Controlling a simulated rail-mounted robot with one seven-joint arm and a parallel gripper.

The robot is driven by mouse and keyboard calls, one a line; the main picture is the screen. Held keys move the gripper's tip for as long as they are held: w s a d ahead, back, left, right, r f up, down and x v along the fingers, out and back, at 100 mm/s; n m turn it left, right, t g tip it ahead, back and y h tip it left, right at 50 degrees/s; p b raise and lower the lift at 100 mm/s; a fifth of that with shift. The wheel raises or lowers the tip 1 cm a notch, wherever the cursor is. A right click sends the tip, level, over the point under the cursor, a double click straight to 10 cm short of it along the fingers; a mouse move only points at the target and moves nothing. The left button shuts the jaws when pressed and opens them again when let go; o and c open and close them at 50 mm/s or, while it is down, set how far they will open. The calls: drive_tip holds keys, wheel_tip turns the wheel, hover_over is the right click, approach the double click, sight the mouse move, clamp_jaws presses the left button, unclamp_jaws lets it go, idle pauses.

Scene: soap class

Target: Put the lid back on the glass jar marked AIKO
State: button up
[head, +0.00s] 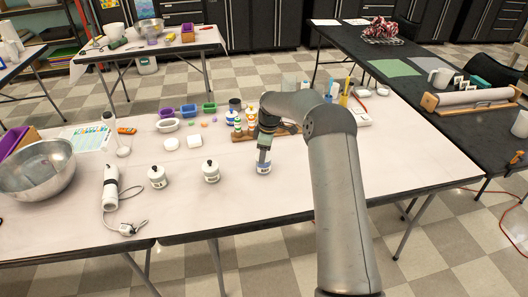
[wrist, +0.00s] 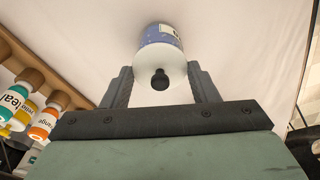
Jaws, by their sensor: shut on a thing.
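My gripper (head: 264,152) points down over a glass jar (head: 263,168) on the near part of the pale table. In the wrist view my gripper (wrist: 161,82) is shut on a white lid (wrist: 160,68) with a black knob, one finger on each side. The jar (wrist: 158,36), with a blue band and dark lettering, is in line beyond the lid. I cannot tell whether the lid is fully seated, and the lettering is too small to read. Two other white jars, left (head: 157,178) and middle (head: 211,173), stand upright with black-knobbed lids on.
A wooden rack of small bottles (head: 240,134) stands just behind my gripper; it also shows in the wrist view (wrist: 22,70). A stick blender (head: 110,187) with its cord and a steel bowl (head: 38,180) are at left. The table front right of the middle jar is clear.

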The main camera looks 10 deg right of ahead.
idle(0.3)
drive_tip(key=o, duration=1.5)
drive_tip(key=shift+r+p, duration=1.95)
drive_tip(key=shift+r, duration=1.55)
clamp_jaws()
